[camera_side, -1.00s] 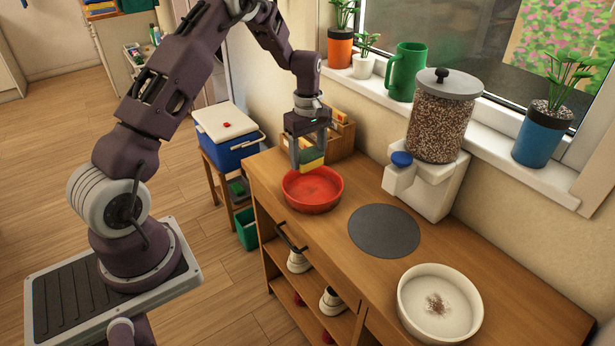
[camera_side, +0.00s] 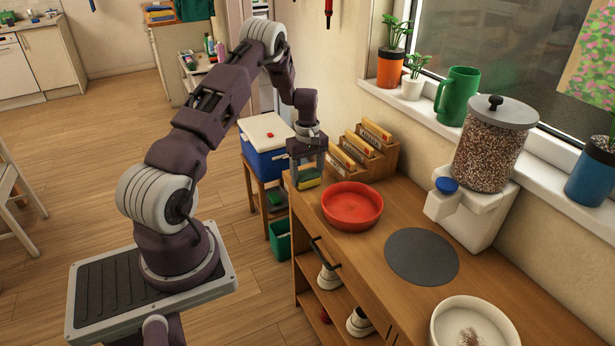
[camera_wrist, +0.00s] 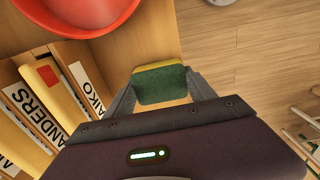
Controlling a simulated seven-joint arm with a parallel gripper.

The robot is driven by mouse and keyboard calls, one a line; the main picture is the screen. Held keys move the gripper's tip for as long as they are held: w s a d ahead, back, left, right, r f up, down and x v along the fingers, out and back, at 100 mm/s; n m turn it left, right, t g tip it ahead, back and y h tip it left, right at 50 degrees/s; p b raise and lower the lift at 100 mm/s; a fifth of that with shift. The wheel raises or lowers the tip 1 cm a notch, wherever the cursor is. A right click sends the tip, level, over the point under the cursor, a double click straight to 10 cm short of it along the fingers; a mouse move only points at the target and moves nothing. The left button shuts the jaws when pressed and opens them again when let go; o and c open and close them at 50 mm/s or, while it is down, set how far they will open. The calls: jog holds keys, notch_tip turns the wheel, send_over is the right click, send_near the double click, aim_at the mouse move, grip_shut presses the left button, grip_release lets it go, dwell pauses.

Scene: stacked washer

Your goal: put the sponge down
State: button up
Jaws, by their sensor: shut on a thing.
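The sponge (camera_side: 307,183), green with a yellow layer, is between the fingers of my gripper (camera_side: 307,174). My gripper is shut on it and points down at the counter's left end, left of the red bowl (camera_side: 352,208). In the wrist view the sponge (camera_wrist: 160,86) shows its green face, with a yellow strip along the far edge. It is near the counter edge, with bare wood beside it. I cannot tell whether its underside touches the counter (camera_wrist: 150,38).
A wooden rack of files (camera_side: 372,150) stands behind my gripper. A blue cooler with a white lid (camera_side: 265,135) is on a stand to the left. A dark round mat (camera_side: 422,256), a dispenser (camera_side: 490,150) and a white bowl (camera_side: 470,325) are to the right.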

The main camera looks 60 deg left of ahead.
jog(key=shift+f, duration=0.25)
jog(key=shift+f, duration=0.15)
jog(key=o, duration=1.2)
